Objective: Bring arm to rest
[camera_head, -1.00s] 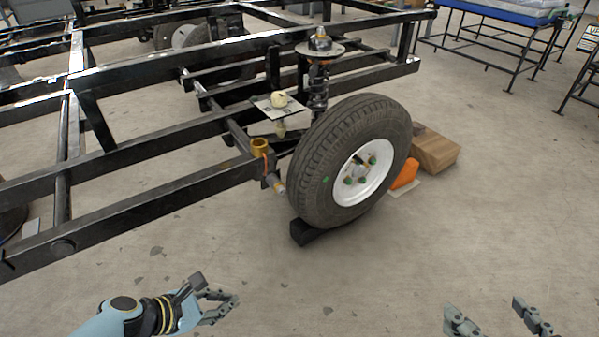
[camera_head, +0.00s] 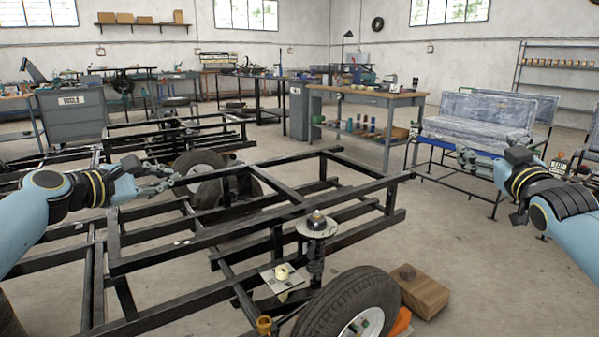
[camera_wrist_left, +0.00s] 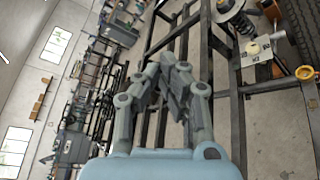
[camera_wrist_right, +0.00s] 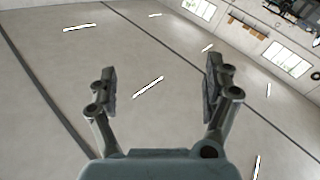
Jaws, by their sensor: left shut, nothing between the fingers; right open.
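My left arm comes in from the left in the head view. Its gripper (camera_head: 172,176) is raised in front of the black trailer frame (camera_head: 200,248). In the left wrist view its fingers (camera_wrist_left: 174,75) are closed together with nothing between them. My right gripper (camera_head: 466,157) is raised at the right of the head view, in front of the blue-topped bench. In the right wrist view its fingers (camera_wrist_right: 160,85) are spread wide and empty. The spring suspension unit (camera_head: 316,250) stands upright on the frame by the tyre (camera_head: 350,305). Neither gripper holds anything.
A wooden block (camera_head: 424,291) and an orange wedge (camera_head: 401,322) lie by the wheel. A wooden workbench (camera_head: 368,97) stands behind, and a bench (camera_head: 470,135) with wrapped goods stands at the right. The floor (camera_head: 500,285) at lower right is clear.

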